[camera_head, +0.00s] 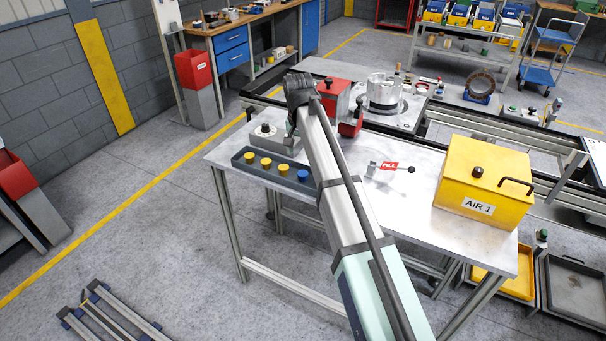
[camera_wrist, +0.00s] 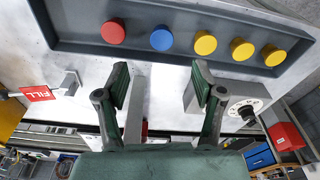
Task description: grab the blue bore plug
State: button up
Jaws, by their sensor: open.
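The blue bore plug (camera_wrist: 162,39) sits in a dark tray (camera_wrist: 70,25) in the wrist view, between a red plug (camera_wrist: 113,31) and a yellow plug (camera_wrist: 205,43). Two more yellow plugs (camera_wrist: 258,52) are farther right. My gripper (camera_wrist: 160,82) is open and empty, its fingers apart below the tray in the picture, with the blue plug roughly in line with the gap. In the head view the blue plug (camera_head: 303,175) is at the right visible end of the tray (camera_head: 270,177); my arm hides the red plug and most of my gripper.
The tray lies on a metal table (camera_head: 415,215). A yellow AIR 1 box (camera_head: 470,205) stands at its right, and a red-tagged FILL lever (camera_head: 388,167) is right of my arm. A grey block with a round dial (camera_head: 265,130) is behind the tray. A red box (camera_head: 335,97) stands farther back.

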jog(key=p, duration=0.1)
send_over(303, 173)
jog(key=s, duration=0.1)
notch_tip(303, 173, down, 5)
jog(key=shift+s+f, duration=0.1)
jog(key=shift+s, duration=0.05)
jog(key=shift+w+f+p, duration=0.2)
jog(key=shift+f+p, duration=0.25)
jog(key=shift+f, duration=0.45)
jog(key=shift+w+f+p, duration=0.15)
jog(key=shift+f+p, duration=0.3)
jog(key=shift+f, duration=0.4)
jog(key=shift+w+f+p, duration=0.2)
jog(key=shift+f+p, duration=0.25)
jog(key=shift+f, duration=0.45)
jog(key=c, duration=1.1)
